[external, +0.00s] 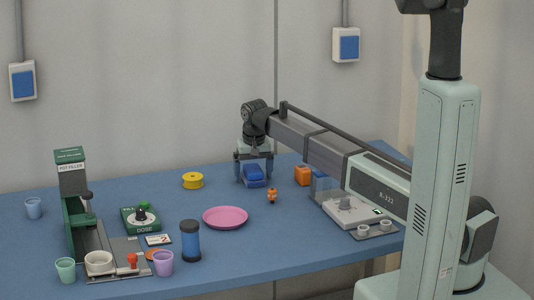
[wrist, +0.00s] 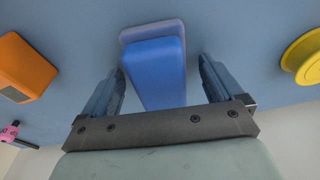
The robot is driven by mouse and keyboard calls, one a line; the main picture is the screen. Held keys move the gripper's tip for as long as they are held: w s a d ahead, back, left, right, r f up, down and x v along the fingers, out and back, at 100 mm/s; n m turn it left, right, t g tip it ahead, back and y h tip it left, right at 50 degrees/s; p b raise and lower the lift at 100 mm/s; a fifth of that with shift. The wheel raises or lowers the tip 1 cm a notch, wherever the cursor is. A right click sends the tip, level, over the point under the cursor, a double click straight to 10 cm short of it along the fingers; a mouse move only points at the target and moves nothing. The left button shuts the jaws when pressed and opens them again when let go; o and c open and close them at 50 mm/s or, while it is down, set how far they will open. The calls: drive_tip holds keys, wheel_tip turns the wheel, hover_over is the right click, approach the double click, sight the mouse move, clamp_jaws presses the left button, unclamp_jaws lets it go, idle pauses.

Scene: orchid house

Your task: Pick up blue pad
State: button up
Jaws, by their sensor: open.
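The blue pad (wrist: 155,75) is a long bright blue block with a paler grey-blue layer at its far end and edge. In the wrist view it lies between the two fingers of my gripper (wrist: 161,70), with a visible gap on each side. In the external view the blue pad (external: 254,174) is on the table's back part, under my gripper (external: 254,180). The fingers are open, on either side of it and pointing down. They partly hide it in the external view.
An orange block (external: 303,175) stands to the right, and a yellow spool (external: 193,180) to the left. A small orange figure (external: 272,196) stands in front. A pink plate (external: 225,217), blue cylinder (external: 190,241) and green machine (external: 72,185) are further left. Free blue table surrounds the pad.

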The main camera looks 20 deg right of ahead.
drive_tip(key=shift+f, duration=0.1)
drive_tip(key=shift+c, duration=0.2)
drive_tip(key=c, duration=1.1)
